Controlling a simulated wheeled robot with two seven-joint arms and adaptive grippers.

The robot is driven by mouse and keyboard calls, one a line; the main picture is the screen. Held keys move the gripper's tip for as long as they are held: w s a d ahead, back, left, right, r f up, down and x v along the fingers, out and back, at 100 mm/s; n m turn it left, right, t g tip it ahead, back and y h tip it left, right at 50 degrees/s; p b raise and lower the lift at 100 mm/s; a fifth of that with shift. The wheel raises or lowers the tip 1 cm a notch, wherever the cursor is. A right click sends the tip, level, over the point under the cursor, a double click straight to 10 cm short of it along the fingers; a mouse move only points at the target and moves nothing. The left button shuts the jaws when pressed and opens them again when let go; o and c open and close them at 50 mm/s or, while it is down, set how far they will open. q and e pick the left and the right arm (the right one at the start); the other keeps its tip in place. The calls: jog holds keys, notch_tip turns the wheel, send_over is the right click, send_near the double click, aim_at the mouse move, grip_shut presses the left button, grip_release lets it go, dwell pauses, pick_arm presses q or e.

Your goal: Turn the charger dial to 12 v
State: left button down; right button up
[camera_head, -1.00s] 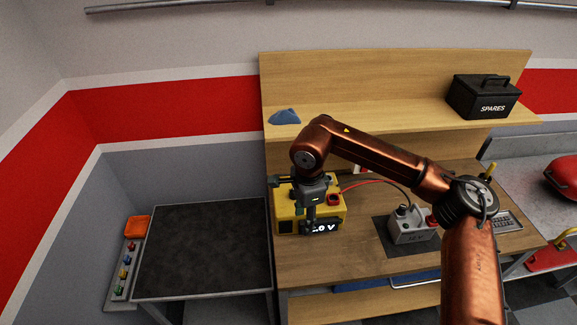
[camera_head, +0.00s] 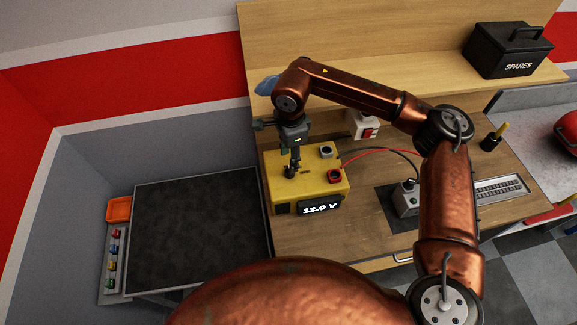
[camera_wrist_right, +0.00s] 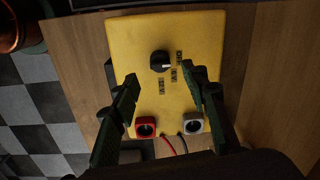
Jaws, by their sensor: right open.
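The yellow charger (camera_head: 335,188) stands on the wooden bench, and its front display (camera_head: 320,207) reads 12.0 V. Its black dial (camera_wrist_right: 160,61) shows in the right wrist view, with a white mark on it and printed labels (camera_wrist_right: 174,74) beside it. My right gripper (camera_wrist_right: 160,77) is open above the charger's top, its fingers on either side of the dial in the picture, with no visible contact. In the head view the right gripper (camera_head: 293,160) hangs over the charger's left part. My left gripper is not in view.
A red terminal (camera_wrist_right: 145,127) and a grey terminal (camera_wrist_right: 193,123) sit on the charger, with red and black leads running to a grey battery (camera_head: 405,199). A white switch box (camera_head: 363,125) stands behind. A dark-topped table (camera_head: 198,230) is at left.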

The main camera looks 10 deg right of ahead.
notch_tip(320, 180, down, 7)
jog(key=shift+w+p, duration=0.1)
jog(key=shift+p, duration=0.2)
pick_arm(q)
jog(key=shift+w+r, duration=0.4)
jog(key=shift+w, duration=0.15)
pick_arm(e)
jog(key=shift+c, duration=0.5)
grip_shut()
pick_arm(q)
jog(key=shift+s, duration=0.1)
